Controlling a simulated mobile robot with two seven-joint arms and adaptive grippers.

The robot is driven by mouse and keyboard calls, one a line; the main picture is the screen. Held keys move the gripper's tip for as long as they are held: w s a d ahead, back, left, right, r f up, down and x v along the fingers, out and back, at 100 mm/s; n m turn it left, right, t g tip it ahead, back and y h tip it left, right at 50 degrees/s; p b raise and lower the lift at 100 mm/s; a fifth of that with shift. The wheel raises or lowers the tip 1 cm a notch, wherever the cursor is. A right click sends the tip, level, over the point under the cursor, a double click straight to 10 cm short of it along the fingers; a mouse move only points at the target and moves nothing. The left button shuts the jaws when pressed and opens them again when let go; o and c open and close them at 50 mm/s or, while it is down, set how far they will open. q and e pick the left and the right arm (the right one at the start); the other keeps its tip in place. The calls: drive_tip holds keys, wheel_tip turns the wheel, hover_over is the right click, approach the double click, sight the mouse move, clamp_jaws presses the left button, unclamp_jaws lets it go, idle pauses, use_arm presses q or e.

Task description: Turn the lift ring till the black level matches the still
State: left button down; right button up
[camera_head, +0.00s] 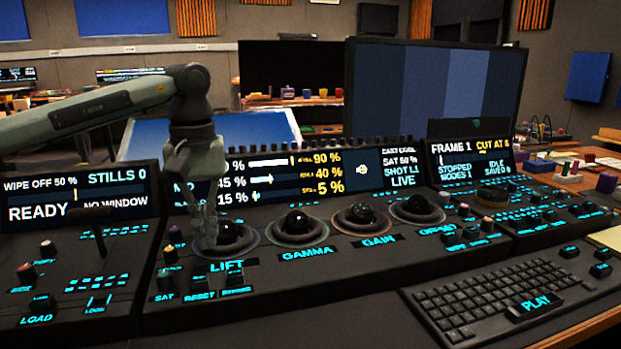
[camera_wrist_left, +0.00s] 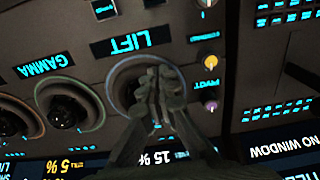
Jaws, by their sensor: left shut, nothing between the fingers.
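The lift ring (camera_head: 247,247) is a dark ring around a black ball, at the left of a row of similar rings, above the LIFT label (camera_head: 227,266). My left gripper (camera_head: 207,240) points down at the ring's left side, shut with nothing between its fingers. In the left wrist view the closed fingertips (camera_wrist_left: 158,85) lie over the lift ring (camera_wrist_left: 114,88) and hide most of its ball; I cannot tell whether they touch. The large monitor (camera_head: 430,90) shows vertical blue-grey bands. The panel display (camera_head: 300,172) shows bars and percentages, partly hidden by my left arm. My right gripper is not in view.
The gamma ring (camera_head: 301,228), gain ring (camera_head: 361,218) and offset ring (camera_head: 417,210) stand to the right. Small knobs (camera_head: 171,252) stand close left of the lift ring. A lever (camera_head: 97,232) rises on the left panel. A keyboard (camera_head: 490,298) lies at front right.

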use_arm(q)
drive_tip(key=shift+f, duration=0.15)
drive_tip(key=shift+s+d+n, duration=0.15)
drive_tip(key=shift+d+n, duration=0.25)
drive_tip(key=shift+n, duration=0.6)
drive_tip(key=shift+d+n, duration=0.25)
drive_tip(key=shift+n, duration=0.35)
drive_tip(key=shift+d+n, duration=0.1)
drive_tip(key=shift+n, duration=0.3)
drive_tip(key=shift+d+n+p, duration=0.35)
drive_tip(key=shift+n, duration=0.65)
